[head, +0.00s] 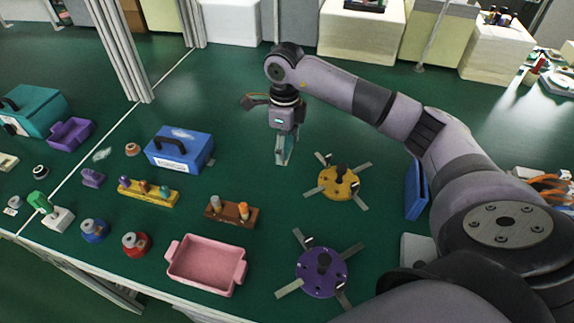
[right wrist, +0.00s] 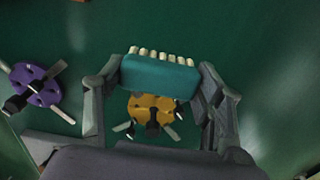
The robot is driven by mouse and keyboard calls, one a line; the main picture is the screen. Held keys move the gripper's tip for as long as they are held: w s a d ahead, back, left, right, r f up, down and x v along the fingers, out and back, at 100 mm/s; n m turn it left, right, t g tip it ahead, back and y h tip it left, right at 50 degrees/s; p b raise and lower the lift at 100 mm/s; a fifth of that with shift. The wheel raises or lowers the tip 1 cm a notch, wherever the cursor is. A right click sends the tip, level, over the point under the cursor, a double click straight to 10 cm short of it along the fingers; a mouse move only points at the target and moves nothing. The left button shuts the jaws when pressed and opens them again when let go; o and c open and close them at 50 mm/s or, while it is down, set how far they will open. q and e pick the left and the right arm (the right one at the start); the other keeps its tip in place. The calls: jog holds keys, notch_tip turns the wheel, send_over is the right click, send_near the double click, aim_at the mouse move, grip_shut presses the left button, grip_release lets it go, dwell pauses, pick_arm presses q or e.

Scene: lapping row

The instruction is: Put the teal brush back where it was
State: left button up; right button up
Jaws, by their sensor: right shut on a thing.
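The teal brush (right wrist: 158,78) is a block with a row of cream bristle tufts, and it sits between the fingers of my right gripper (right wrist: 160,95) in the right wrist view. In the head view my right gripper (head: 285,138) points down at the middle of the bench, and the brush (head: 281,150) shows as a narrow teal piece in it. The gripper is shut on it. Whether the brush touches the bench top is hard to tell. My left gripper is not in view.
The green bench (head: 260,110) is clear around and behind the gripper. A yellow four-armed plate (head: 338,184) and a purple one (head: 321,271) lie to the right. A blue toolbox (head: 180,148), a yellow rack (head: 148,194), a brown block (head: 230,213) and a pink tray (head: 205,265) stand left and in front.

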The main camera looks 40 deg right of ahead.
send_over(286, 179)
notch_tip(286, 179, down, 5)
jog(key=shift+f, duration=0.2)
notch_tip(286, 179, down, 4)
jog(key=shift+r+p, duration=0.1)
jog(key=shift+p, duration=0.3)
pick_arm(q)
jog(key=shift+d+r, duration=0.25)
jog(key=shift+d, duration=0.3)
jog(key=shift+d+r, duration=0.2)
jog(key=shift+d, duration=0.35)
pick_arm(e)
jog(key=shift+f, duration=0.25)
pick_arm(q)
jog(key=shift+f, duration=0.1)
pick_arm(e)
jog(key=shift+f, duration=0.1)
jog(key=o, duration=1.1)
